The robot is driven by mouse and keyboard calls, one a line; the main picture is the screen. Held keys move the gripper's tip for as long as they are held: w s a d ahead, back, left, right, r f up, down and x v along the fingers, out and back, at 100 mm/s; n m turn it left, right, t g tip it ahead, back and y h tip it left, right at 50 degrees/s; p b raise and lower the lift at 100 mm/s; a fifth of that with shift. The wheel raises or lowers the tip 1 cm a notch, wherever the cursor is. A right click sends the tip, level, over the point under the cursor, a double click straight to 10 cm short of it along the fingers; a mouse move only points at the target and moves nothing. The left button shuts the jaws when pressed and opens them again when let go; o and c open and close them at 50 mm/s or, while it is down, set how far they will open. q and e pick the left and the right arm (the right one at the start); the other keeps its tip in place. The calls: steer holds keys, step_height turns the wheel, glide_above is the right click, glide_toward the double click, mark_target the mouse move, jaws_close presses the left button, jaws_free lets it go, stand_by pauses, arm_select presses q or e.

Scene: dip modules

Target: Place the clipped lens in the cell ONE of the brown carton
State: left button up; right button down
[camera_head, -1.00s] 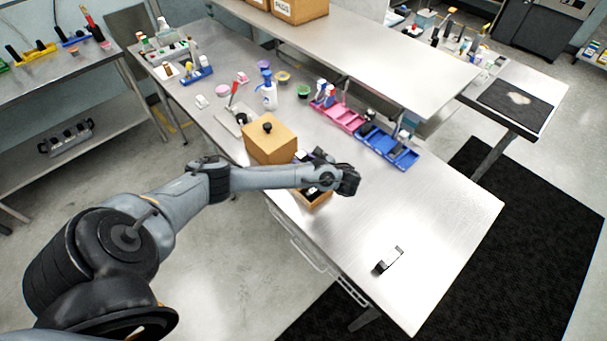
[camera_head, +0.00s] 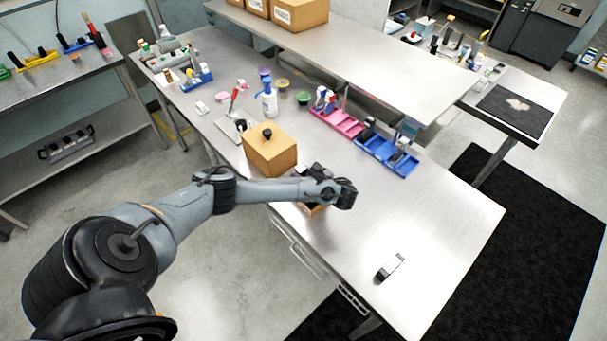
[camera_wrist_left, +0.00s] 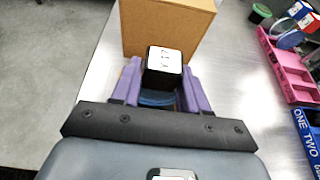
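The brown carton (camera_head: 313,210) is a small open box at the table's front edge, mostly hidden under my left gripper (camera_head: 345,193). In the left wrist view, the purple fingers of that gripper (camera_wrist_left: 160,80) stand on both sides of a black block with a marked pale face (camera_wrist_left: 164,60). A blue rounded part (camera_wrist_left: 157,98) shows below the block between the fingers. I cannot tell whether these parts are the clipped lens or whether the fingers press on them. The cell labels of the carton are hidden. My right gripper is out of view.
A larger brown box with a black knob (camera_head: 270,150) stands just behind the carton. Pink (camera_head: 337,121) and blue (camera_head: 387,155) trays lie farther back. A small black-and-white item (camera_head: 390,267) lies at the front right. The table between is clear.

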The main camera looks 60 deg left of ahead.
arm_select(q)
steer(key=o, duration=0.4)
steer(key=shift+c, duration=0.2)
steer(key=shift+r, duration=0.2)
steer(key=p+v, duration=0.2)
steer(key=v, duration=0.4)
steer(key=shift+d+r, duration=0.1)
steer(key=shift+r, duration=0.2)
steer(key=shift+f+p+v, duration=0.1)
steer(key=shift+p+v, duration=1.15)
steer(key=shift+v, duration=0.15)
steer(key=shift+f+p+v, duration=0.15)
steer(key=shift+p+v, duration=1.1)
steer(key=shift+v, duration=0.1)
steer(key=shift+w+d, duration=0.1)
